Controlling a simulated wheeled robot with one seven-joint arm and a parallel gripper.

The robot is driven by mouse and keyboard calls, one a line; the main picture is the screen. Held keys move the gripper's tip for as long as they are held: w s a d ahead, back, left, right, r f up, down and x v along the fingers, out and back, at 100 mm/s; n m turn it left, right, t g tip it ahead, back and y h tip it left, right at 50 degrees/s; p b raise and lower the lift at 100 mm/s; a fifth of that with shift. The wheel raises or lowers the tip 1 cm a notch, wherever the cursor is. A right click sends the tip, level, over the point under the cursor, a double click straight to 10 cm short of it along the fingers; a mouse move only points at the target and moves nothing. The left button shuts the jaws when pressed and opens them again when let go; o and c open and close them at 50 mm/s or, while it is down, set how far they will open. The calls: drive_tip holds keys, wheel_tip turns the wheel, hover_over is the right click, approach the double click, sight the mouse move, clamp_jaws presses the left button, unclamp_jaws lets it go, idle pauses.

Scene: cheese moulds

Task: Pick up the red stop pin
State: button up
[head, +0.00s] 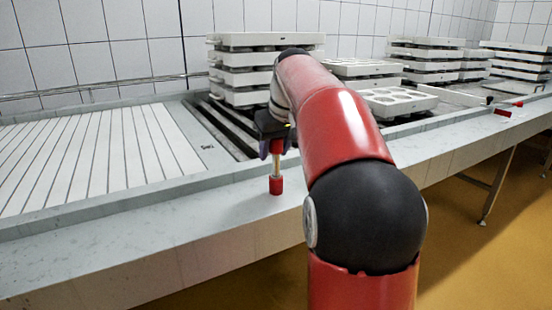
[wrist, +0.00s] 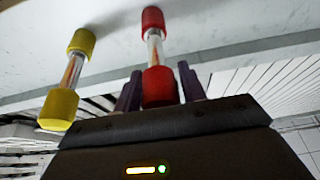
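The red stop pin (head: 276,184) has red ends joined by a thin metallic shaft. It stands upright below my gripper (head: 276,150) at the pale ledge; I cannot tell if its foot touches the ledge. In the wrist view the pin's near red end (wrist: 159,88) sits between the two purple fingers of my gripper (wrist: 160,78).
A slatted white surface (head: 100,160) lies left, behind the ledge (head: 190,225). Stacked white moulds (head: 262,58) stand behind my gripper, with more stacks (head: 428,55) to the right. Another red piece (head: 503,113) lies at the far right. The front ledge left of the pin is clear.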

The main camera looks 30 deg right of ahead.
clamp_jaws()
drive_tip(key=shift+r, duration=0.2)
